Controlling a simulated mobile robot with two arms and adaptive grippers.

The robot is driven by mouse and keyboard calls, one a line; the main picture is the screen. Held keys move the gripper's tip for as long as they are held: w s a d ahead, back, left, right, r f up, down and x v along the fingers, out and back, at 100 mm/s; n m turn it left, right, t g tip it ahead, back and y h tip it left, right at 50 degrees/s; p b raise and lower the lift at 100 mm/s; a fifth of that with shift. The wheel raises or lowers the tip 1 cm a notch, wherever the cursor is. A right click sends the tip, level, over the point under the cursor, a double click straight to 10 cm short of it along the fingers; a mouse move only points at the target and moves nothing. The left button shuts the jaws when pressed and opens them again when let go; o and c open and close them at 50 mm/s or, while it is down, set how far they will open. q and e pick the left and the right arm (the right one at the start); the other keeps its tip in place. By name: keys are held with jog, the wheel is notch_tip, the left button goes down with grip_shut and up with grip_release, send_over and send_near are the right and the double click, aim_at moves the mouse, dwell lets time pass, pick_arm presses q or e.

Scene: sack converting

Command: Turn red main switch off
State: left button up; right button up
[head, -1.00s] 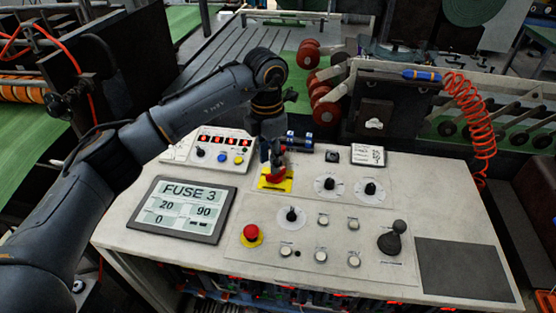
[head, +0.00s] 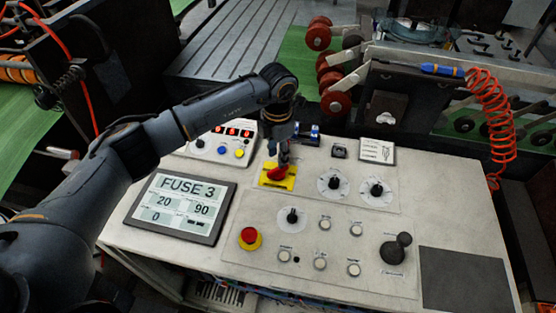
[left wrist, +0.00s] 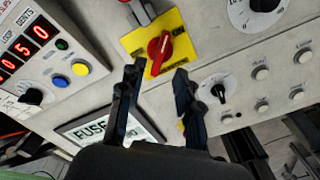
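The red main switch (head: 277,173) is a rotary knob on a yellow plate (head: 290,183), at the back of the white control panel. It also shows in the left wrist view, a red handle (left wrist: 160,47) on its yellow plate (left wrist: 181,43), with the handle slightly tilted. My left gripper (head: 282,160) is above the switch in the head view and partly covers it. In the left wrist view my left gripper (left wrist: 157,76) has its two fingers apart, with nothing between them; the red handle shows just beyond the fingertips. My right gripper is not in view.
A red emergency button (head: 250,236) sits on a yellow ring nearer the front. Black dials (head: 334,183), several white buttons, a black joystick (head: 395,249) and a FUSE 3 screen (head: 182,207) surround the switch. A small display box (head: 226,140) stands left of it.

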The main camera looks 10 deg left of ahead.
aim_at(278, 168)
pick_arm(q)
jog(key=shift+w+f+p, duration=0.1)
jog(key=shift+f+p, duration=0.55)
jog(key=shift+f, duration=2.15)
grip_shut()
